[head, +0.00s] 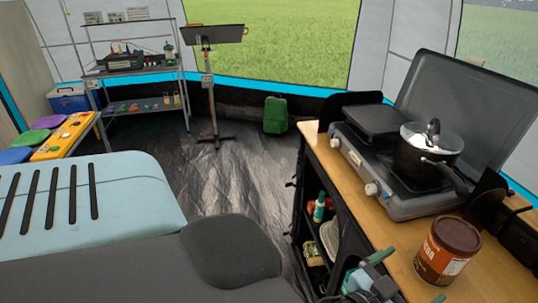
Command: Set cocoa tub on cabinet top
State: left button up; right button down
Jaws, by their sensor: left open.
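The cocoa tub (447,252) is a brown tub with a dark lid and an orange-brown label. It stands upright on the wooden cabinet top (385,232), near the front right of the picture. My left gripper (408,278) is at the bottom edge of the head view, just left of the tub and partly cut off by the frame. It is open and empty, and its fingers look apart from the tub. My right gripper is not in view.
A camping stove (400,190) with a lidded pot (427,150) occupies the cabinet top behind the tub. Dark items (520,232) stand at the right edge. Open shelves below hold bottles and a bowl. The tent floor (235,180) is mostly clear.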

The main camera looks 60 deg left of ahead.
pick_arm(q)
jog(key=s+a+f+g, duration=0.1)
jog(key=s+f+g, duration=0.2)
jog(key=s+f, duration=0.4)
jog(key=s+a+f+g, duration=0.15)
jog(key=s+f, duration=0.35)
jog(key=f, duration=0.5)
jog(key=s+a+f+g, duration=0.1)
jog(key=s+f+g, duration=0.1)
jog(key=s+f, duration=0.2)
jog(key=s+a+f+g, duration=0.1)
jog(key=s+f, duration=0.3)
jog(key=s, duration=0.6)
jog(key=s+a+f+g, duration=0.1)
jog(key=s+f+g, duration=0.2)
jog(key=s, duration=0.3)
jog(key=shift+s+a+f+m, duration=0.15)
jog(key=shift+s+f+m, duration=0.25)
jog(key=shift+f, duration=0.05)
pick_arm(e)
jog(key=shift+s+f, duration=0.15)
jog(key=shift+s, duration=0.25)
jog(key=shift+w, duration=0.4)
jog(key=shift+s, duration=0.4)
